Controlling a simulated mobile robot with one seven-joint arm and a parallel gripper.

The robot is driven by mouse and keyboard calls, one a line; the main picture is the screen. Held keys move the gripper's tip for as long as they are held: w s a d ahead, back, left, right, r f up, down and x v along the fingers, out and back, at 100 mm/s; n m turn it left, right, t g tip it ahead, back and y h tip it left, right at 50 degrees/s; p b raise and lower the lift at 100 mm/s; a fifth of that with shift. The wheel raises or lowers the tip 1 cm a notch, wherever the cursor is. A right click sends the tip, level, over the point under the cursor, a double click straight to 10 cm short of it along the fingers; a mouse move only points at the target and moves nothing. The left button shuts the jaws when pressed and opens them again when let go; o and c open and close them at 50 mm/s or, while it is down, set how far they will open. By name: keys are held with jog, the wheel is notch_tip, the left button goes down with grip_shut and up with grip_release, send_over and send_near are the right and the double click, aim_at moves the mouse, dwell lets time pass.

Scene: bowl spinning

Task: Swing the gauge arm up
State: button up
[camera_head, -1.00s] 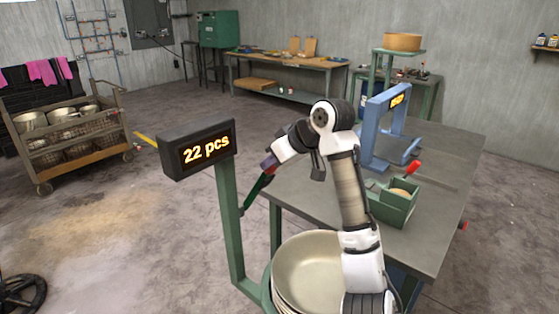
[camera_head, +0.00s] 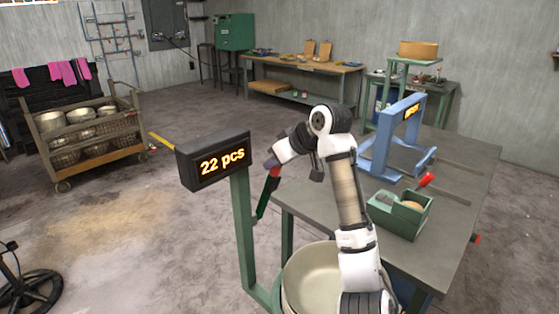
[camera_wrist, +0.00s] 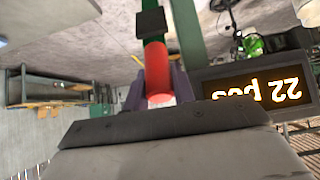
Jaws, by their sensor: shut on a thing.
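The gauge arm (camera_head: 263,205) is a dark green bar with a red grip at its upper end. It rises steeply beside the green post (camera_head: 243,225), tilted a little to the right, its lower end close to the post. My gripper (camera_head: 274,168) is shut on the red grip. In the wrist view, the red grip (camera_wrist: 158,75) sits between the fingers of my gripper (camera_wrist: 160,95), with a black block on the green bar beyond it. How the bar joins the post is not clear.
A "22 pcs" display (camera_head: 216,160) tops the post, close to my gripper. A pale bowl (camera_head: 310,285) lies below my arm. The grey table (camera_head: 325,205) carries a blue frame (camera_head: 379,155) and a green box (camera_head: 400,217).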

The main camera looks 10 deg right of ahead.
jog(key=shift+w+r, duration=0.1)
jog(key=shift+w+a+r+p, duration=0.2)
jog(key=shift+w+a+p, duration=0.45)
jog(key=shift+w+p, duration=0.1)
jog(key=shift+w+a+r+p, duration=0.3)
jog(key=shift+w+a+p, duration=0.1)
jog(key=shift+w+p, duration=0.1)
jog(key=shift+w+a, duration=0.25)
jog(key=shift+w, duration=0.1)
jog(key=shift+w+a, duration=0.1)
jog(key=shift+w+a+r, duration=0.1)
jog(key=shift+w+a, duration=0.45)
jog(key=shift+w, duration=0.2)
